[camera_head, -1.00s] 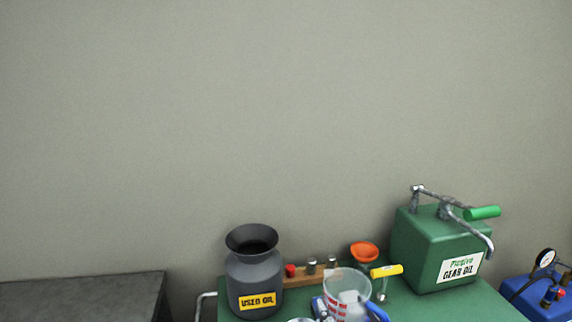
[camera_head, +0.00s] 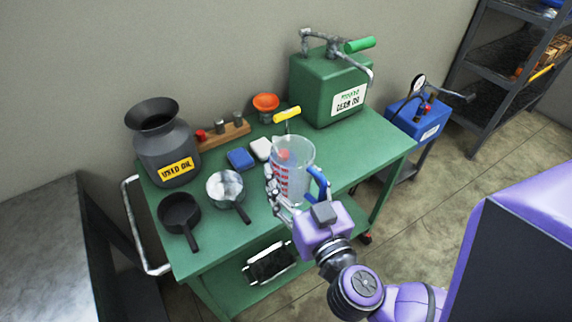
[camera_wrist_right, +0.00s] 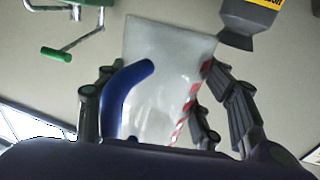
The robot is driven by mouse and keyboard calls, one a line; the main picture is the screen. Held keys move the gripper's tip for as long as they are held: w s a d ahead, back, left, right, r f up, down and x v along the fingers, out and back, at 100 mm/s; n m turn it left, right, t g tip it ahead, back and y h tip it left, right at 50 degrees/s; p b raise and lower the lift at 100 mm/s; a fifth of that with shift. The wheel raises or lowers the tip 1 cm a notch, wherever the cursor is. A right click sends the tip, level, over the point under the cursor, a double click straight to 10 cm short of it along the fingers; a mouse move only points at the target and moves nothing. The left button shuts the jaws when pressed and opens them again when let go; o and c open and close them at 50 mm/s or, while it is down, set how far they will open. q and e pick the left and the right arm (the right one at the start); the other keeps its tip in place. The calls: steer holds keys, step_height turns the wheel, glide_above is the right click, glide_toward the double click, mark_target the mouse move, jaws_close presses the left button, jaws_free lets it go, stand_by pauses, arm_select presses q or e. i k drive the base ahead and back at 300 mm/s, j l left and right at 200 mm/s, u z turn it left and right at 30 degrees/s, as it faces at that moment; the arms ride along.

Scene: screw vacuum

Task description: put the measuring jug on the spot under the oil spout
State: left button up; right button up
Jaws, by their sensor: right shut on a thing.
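The clear measuring jug (camera_head: 293,160) has red markings and a blue handle. It is upright at the front middle of the green cart, in my right gripper (camera_head: 283,197). In the right wrist view the jug (camera_wrist_right: 165,70) stands between the fingers of the right gripper (camera_wrist_right: 160,110), with its blue handle on the left. I cannot tell whether its base touches the cart top. The green gear oil can (camera_head: 327,90) is at the cart's back right, with a crank and a curved metal spout (camera_head: 371,76) at its right. The spot under the spout is not clearly visible. My left gripper is not in view.
The cart top (camera_head: 365,150) is clear to the right of the jug. A used oil can (camera_head: 165,145), two pans (camera_head: 228,188), a blue block (camera_head: 240,159), a white block (camera_head: 260,149), an orange funnel (camera_head: 265,103) and a yellow-handled tool (camera_head: 287,115) stand left and behind. A blue unit (camera_head: 418,115) is beyond the cart.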

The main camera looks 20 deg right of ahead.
mark_target(362, 137)
steer(key=k+l+u, duration=0.25)
steer(key=l, duration=0.15)
steer(key=l+u, duration=0.3)
steer(key=l, duration=0.15)
steer(key=k+l+u, duration=0.25)
steer(key=l, duration=0.1)
